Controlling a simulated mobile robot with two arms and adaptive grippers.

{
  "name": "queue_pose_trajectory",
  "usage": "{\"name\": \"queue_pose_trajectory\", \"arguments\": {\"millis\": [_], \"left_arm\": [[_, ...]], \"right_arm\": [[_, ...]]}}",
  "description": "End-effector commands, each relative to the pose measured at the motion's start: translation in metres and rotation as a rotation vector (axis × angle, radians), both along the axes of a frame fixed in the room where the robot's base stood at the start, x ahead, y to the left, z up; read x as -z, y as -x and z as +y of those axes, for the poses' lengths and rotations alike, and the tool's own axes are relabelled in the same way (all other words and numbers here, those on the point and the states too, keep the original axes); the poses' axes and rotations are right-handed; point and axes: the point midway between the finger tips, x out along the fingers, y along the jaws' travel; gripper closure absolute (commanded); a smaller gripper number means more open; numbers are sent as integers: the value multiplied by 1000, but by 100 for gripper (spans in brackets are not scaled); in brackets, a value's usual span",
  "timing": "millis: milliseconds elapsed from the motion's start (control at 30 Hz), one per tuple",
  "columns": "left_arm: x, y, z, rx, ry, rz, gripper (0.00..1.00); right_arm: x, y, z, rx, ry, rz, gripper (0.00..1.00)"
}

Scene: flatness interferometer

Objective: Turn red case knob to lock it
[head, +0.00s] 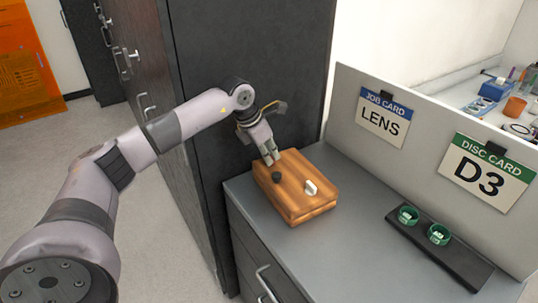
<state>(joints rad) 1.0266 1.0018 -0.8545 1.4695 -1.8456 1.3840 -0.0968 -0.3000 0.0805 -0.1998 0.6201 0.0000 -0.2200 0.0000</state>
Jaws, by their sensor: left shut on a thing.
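An orange-brown, wood-grained case (296,205) sits on the grey cabinet top; no plainly red case shows. A small dark round knob (276,177) is on its top towards the left. A white knob or tab (311,187) stands on its top towards the right. My left gripper (270,161) points down at the case's back left part, fingers close together, shut on what looks like the dark knob. The exact contact is too small to see clearly. My right gripper is not in view.
A dark tray (455,261) with two green rings (408,215) lies to the right. A grey panel behind carries a LENS job card (383,117) and a D3 disc card (480,172). A tall dark cabinet (250,50) stands close behind my left wrist. The counter between case and tray is clear.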

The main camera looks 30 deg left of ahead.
Motion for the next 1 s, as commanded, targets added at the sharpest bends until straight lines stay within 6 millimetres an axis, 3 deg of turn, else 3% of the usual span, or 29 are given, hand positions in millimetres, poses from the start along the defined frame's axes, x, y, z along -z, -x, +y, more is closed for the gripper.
{"name": "queue_pose_trajectory", "arguments": {"millis": [467, 500, 767, 1000], "left_arm": [[-1, 0, 1, 13, 0, -1, 100], [-1, 0, 1, 13, 0, -1, 90], [-1, 0, 1, 12, 0, 0, 72], [0, 0, 0, 13, 0, 0, 71]], "right_arm": [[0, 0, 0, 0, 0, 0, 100], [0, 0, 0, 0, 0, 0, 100], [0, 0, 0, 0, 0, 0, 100], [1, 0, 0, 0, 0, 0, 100]]}}
